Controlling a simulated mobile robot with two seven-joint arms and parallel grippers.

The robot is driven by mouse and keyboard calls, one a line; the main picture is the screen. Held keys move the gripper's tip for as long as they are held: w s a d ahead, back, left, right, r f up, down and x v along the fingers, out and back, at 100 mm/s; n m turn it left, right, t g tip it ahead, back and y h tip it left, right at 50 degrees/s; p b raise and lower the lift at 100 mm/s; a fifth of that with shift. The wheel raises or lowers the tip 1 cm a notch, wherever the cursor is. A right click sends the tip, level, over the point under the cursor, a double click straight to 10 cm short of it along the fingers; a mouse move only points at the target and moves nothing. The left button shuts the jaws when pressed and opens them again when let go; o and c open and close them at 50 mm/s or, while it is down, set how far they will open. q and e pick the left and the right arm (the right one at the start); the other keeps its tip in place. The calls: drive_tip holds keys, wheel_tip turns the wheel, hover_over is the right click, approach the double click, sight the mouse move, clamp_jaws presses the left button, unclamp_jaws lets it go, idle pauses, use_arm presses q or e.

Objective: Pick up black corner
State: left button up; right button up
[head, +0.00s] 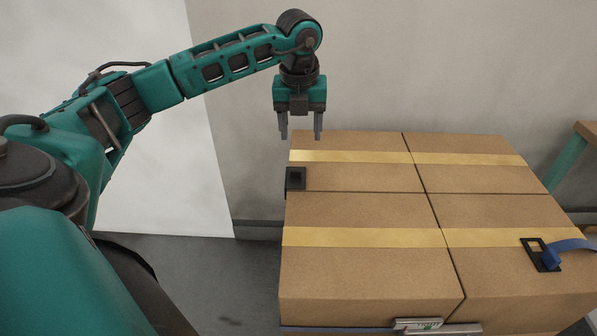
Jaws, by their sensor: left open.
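A small black corner (296,179) sits at the left edge of the back left cardboard box, beside its yellow tape strip. A second black corner (537,258) lies on the front right box, with a blue strap (572,245) running from it to the right picture edge. My right gripper is not in view.
Several cardboard boxes (352,274) with yellow tape form one flat-topped block. A small metal fitting (418,323) shows at the front edge. Grey floor (217,278) is clear at the left.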

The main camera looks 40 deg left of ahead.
use_arm(q)
drive_tip(key=b, duration=0.1)
hover_over(296, 170)
drive_tip(key=d, duration=0.1)
drive_tip(key=f, duration=0.6)
drive_tip(key=shift+s+f, duration=0.15)
drive_tip(key=shift+s, duration=0.15)
drive_tip(key=shift+w+a+f+b, duration=0.1)
drive_tip(key=shift+a+f+b, duration=0.1)
drive_tip(key=shift+f, duration=0.8)
drive_tip(key=shift+w+a+f+b, duration=0.1)
drive_tip(key=shift+f+b, duration=0.1)
drive_tip(key=shift+f, duration=0.8)
drive_tip(key=shift+a+f+b, duration=0.15)
drive_tip(key=shift+f+b, duration=0.05)
drive_tip(key=shift+f, duration=0.8)
drive_tip(key=c, duration=1.1)
clamp_jaws()
drive_tip(key=shift+r, duration=0.15)
